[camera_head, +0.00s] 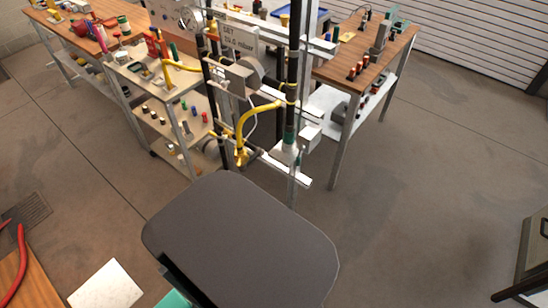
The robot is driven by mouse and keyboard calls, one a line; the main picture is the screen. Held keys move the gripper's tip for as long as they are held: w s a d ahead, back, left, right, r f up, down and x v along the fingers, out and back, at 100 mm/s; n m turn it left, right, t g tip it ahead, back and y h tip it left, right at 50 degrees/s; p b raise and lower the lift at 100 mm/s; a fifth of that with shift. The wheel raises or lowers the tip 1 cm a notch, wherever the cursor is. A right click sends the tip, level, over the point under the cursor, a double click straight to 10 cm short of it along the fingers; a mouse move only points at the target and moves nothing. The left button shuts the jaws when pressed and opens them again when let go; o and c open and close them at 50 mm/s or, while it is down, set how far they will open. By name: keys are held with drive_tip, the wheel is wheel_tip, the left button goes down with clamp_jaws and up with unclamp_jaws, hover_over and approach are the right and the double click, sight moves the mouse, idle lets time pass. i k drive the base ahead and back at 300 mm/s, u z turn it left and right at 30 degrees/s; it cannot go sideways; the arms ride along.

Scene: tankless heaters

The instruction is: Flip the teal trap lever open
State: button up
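A pipe rig stands in the middle of the camera_head view, with black vertical pipes (292,60), a yellow bent pipe (246,122) and a grey box-like meter or regulator (238,76). A green-teal section (288,137) shows low on the right black pipe, above a pale fitting (285,153). I cannot make out for sure which part is the teal trap lever, or how it stands. A small yellow fitting (240,155) hangs at the lower end of the yellow pipe. My gripper is not in view.
A shelved cart (150,75) with small parts stands left of the rig. A wooden workbench (335,70) with tools stands behind right. Another bench (75,38) is at the back left. A white sheet (105,287) lies at the lower left. Floor (410,190) at right is clear.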

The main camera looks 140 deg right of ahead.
sight(301, 147)
drive_tip(key=z, duration=2.6)
drive_tip(key=i, duration=0.1)
drive_tip(key=z, duration=2.75)
